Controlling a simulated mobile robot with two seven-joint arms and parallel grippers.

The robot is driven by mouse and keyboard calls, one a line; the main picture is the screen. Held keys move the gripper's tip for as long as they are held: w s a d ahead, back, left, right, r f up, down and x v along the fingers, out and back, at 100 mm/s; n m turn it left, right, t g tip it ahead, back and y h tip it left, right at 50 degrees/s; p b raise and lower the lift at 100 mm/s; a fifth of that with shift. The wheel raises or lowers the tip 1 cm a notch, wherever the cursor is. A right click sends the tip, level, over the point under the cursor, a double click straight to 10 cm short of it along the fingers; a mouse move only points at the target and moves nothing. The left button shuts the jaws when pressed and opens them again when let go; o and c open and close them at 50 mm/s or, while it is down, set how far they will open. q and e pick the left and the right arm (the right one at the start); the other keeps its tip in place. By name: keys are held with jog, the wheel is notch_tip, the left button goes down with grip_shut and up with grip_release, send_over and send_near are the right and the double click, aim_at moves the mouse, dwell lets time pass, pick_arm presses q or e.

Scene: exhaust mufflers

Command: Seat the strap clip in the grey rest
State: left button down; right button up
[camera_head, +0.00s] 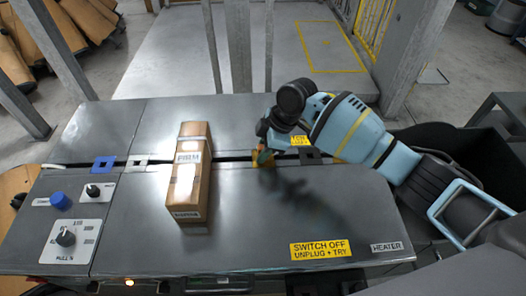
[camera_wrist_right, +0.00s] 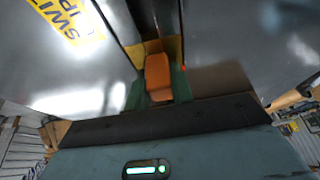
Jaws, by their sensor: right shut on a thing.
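The strap clip is an orange block (camera_wrist_right: 158,76) in the right wrist view. My right gripper (camera_head: 264,153) is shut on it, with the green fingers on either side, above the yellow rest (camera_wrist_right: 172,47). I cannot tell whether the clip touches that rest. In the head view the fingers and arm mostly hide the clip. The grey rest (camera_head: 138,160) is a light square plate with a dark opening on the slot across the table, left of the carton and well left of my right gripper. My left gripper is not in view.
A tall brown carton (camera_head: 188,180) stands on the metal table (camera_head: 250,235) between my right gripper and the grey rest. A blue rest (camera_head: 104,163) lies left of the grey one, and a dark rest (camera_head: 310,153) lies right. A knob panel (camera_head: 75,245) is at front left.

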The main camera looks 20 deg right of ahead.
aim_at(259, 148)
jog(key=shift+r, duration=0.85)
jog(key=shift+s+a+r, duration=0.1)
jog(key=shift+s+r, duration=0.15)
jog(key=shift+r, duration=0.75)
jog(key=s+a, duration=0.2)
jog(key=s, duration=0.2)
jog(key=s+a+r+p, duration=0.1)
jog(key=s+a, duration=0.2)
jog(key=s, duration=0.2)
jog(key=s+a+p, duration=0.1)
jog(key=s+a, duration=0.1)
jog(key=s, duration=0.2)
jog(key=shift+s+a+r, duration=0.15)
jog(key=shift+s, duration=0.2)
jog(key=shift+w+d+r+m, duration=0.1)
jog(key=shift+d+r+m, duration=0.15)
jog(key=shift+d+m, duration=0.2)
jog(key=d+r+m+t+h, duration=0.3)
jog(key=d+r+m, duration=0.7)
jog(key=d+m, duration=0.5)
jog(key=shift+s+d+r+h, duration=0.3)
jog(key=shift+s+d+h, duration=0.1)
jog(key=shift+h, duration=0.3)
